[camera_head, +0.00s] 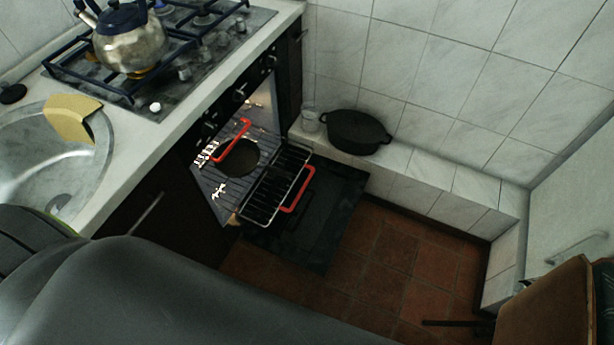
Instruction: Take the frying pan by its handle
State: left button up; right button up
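A black round pan (357,132) stands on the tiled ledge against the back wall, with small lugs on its rim. I cannot make out a long handle on it. A dark round shape (239,157) also shows at the open oven, and I cannot tell whether it is a pan. Neither of my grippers can be made out in the head view. A large dark grey shape covers the lower left and hides what is behind it.
The oven door (318,220) is folded down over the tiled floor (385,265). A wire rack (275,185) with red bars sticks out. A glass (310,121) stands beside the pan. A kettle (132,48) is on the hob. A brown board-like thing (550,312) stands at lower right.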

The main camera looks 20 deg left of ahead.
aim_at(242, 160)
jog(key=u, duration=1.45)
